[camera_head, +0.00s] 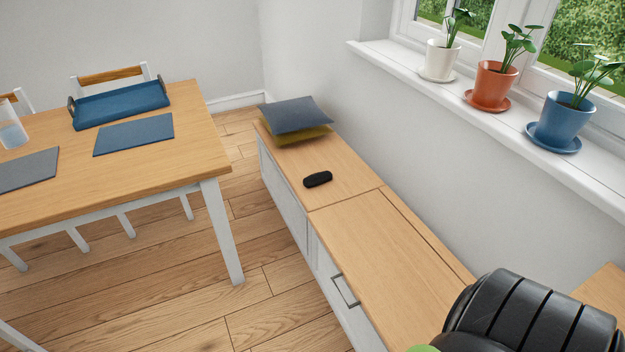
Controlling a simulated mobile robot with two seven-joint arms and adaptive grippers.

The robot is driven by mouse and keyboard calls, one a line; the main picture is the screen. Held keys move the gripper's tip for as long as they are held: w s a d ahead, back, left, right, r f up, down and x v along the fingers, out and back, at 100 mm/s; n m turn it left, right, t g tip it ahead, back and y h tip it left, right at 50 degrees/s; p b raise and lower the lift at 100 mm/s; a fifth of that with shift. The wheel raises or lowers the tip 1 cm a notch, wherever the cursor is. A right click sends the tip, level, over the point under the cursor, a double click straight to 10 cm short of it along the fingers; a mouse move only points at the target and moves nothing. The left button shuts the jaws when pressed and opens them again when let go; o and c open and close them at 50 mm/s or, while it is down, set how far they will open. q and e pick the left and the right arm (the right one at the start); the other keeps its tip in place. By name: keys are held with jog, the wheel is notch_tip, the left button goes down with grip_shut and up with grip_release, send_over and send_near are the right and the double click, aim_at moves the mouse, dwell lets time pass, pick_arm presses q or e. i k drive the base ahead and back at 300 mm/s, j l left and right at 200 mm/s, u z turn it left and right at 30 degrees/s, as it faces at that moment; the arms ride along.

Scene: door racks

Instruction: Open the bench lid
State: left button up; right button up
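The bench (333,240) is a long low white unit with a wooden top, standing along the wall under the window. Its near lid (382,267) is a wooden panel lying flat and shut, with a seam around it. A grey metal handle (345,291) is on the white front below the lid. The bench's far section carries a small black object (318,179) and a stack of cushions, blue-grey (296,115) over yellow. A black ribbed part of my arm covers the lower right corner and hides the bench's near end. Neither gripper's fingers show.
A dining table (215,160) stands at the left with a blue tray (120,104), placemats and a glass jug. Chairs are around it. Three potted plants stand on the windowsill (480,112). Wooden floor (262,290) lies clear between table and bench.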

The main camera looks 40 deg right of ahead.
aim_at(408, 292)
jog(key=z, duration=1.65)
